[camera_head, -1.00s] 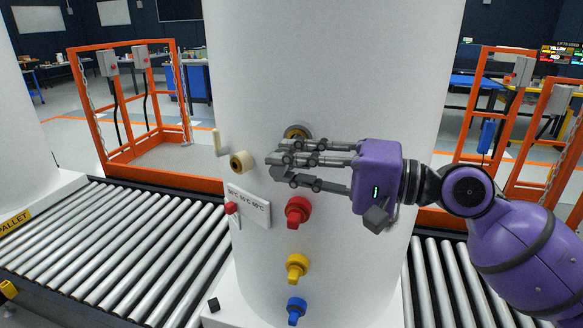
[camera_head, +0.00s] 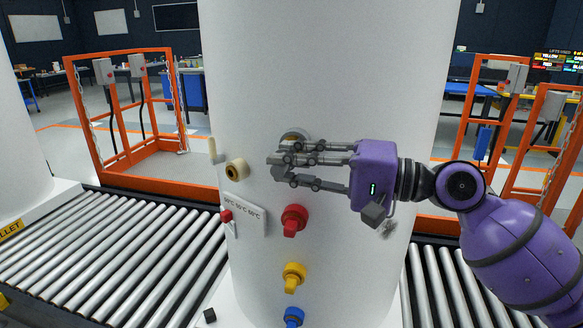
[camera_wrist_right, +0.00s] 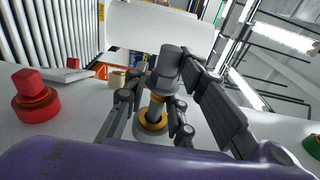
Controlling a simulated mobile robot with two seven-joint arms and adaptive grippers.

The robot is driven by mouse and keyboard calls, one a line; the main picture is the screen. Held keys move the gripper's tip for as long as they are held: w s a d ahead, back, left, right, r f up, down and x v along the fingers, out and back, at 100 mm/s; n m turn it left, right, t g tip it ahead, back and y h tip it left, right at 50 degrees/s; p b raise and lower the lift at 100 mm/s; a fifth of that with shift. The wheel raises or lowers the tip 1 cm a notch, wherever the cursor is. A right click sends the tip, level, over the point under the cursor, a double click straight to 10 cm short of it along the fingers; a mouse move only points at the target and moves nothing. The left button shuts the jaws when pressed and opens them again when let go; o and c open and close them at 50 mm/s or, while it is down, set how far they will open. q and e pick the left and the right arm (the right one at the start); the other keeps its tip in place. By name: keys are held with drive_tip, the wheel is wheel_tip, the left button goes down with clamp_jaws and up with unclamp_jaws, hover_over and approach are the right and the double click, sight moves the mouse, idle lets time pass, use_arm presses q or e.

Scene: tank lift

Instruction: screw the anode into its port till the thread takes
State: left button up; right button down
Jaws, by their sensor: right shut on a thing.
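My right gripper (camera_head: 278,168) reaches in from the right to the front of the white tank (camera_head: 330,60). In the head view the port's grey and brass ring (camera_head: 294,136) shows behind the fingers, which hide most of the anode. My left gripper is out of view.
Below are a temperature plate (camera_head: 245,212) and red (camera_head: 293,220), yellow (camera_head: 293,276) and blue (camera_head: 293,316) valves. Roller conveyors (camera_head: 130,260) flank the tank; orange frames (camera_head: 130,185) stand behind.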

drive_tip(key=shift+w+d+b, duration=0.15)
drive_tip(key=shift+w+d, duration=0.1)
drive_tip(key=shift+w, duration=0.45)
drive_tip(key=shift+w+d+b, duration=0.15)
drive_tip(key=shift+w+d, duration=0.1)
drive_tip(key=shift+w, duration=0.45)
drive_tip(key=c, duration=1.4)
unclamp_jaws()
drive_tip(key=shift+r, duration=0.1)
drive_tip(key=v, duration=1.2)
drive_tip(key=shift+s+a, duration=0.1)
